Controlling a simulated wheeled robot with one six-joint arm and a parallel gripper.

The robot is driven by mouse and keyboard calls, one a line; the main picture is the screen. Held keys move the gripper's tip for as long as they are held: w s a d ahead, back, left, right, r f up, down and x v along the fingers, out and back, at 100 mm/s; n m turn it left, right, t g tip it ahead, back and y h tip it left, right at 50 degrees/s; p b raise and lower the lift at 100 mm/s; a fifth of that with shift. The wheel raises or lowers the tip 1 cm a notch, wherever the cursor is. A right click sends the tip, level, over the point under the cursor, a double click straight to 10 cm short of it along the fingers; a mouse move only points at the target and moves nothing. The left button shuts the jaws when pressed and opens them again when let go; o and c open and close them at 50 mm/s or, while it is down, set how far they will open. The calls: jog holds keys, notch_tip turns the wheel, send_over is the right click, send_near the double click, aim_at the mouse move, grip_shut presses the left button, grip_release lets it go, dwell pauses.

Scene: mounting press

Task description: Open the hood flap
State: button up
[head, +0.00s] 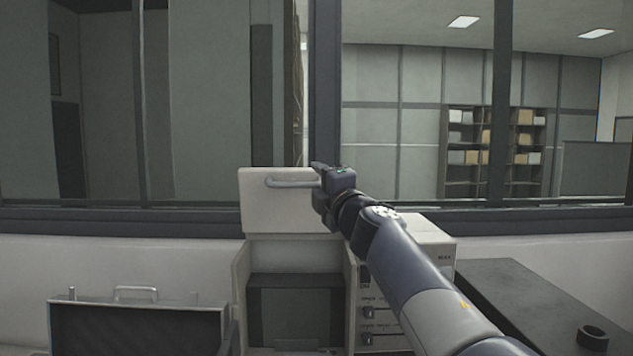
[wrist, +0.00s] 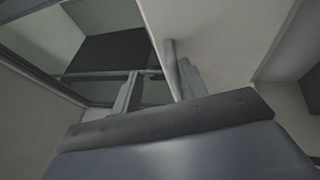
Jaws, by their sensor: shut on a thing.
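The hood flap (head: 270,210) is a pale panel at the top of a white cabinet in the head view. It stands upright above a dark front opening (head: 297,300), which is uncovered. A grey bar handle (head: 285,183) runs across the flap's upper part. My gripper (head: 318,170) is at the right end of this handle and shut on it; my wrist hides that end. In the wrist view, the handle (wrist: 171,62) shows between the fingers of my gripper (wrist: 160,88), close to the right finger, with the pale flap (wrist: 215,40) beside it.
A unit with a control panel (head: 435,255) adjoins the cabinet on the right, partly behind my arm. A dark table (head: 530,290) with a black ring (head: 592,338) is at the right. An open case (head: 135,325) is at the lower left. Windows stand behind.

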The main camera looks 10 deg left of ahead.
jog(key=o, duration=0.5)
jog(key=r, duration=0.1)
jog(key=s+d+r, duration=0.1)
jog(key=r+p, duration=0.1)
jog(key=shift+s+d+r, duration=0.2)
jog(key=shift+s+d, duration=0.05)
jog(key=shift+s, duration=0.1)
jog(key=shift+c, duration=0.2)
jog(key=shift+s+d+r+p, duration=0.35)
jog(key=shift+s+d+r, duration=0.3)
jog(key=shift+s+d, duration=0.3)
jog(key=c, duration=0.5)
jog(key=shift+w+a+p, duration=0.1)
jog(key=shift+a+p, duration=0.05)
jog(key=shift+p, duration=0.2)
jog(key=shift+s+d+r+p, duration=0.7)
jog(key=shift+s+r+p, duration=0.2)
jog(key=shift+r, duration=0.05)
jog(key=shift+s+d+r+p, duration=0.7)
jog(key=shift+s+r+p, duration=0.15)
jog(key=shift+r, duration=0.05)
jog(key=shift+c, duration=0.2)
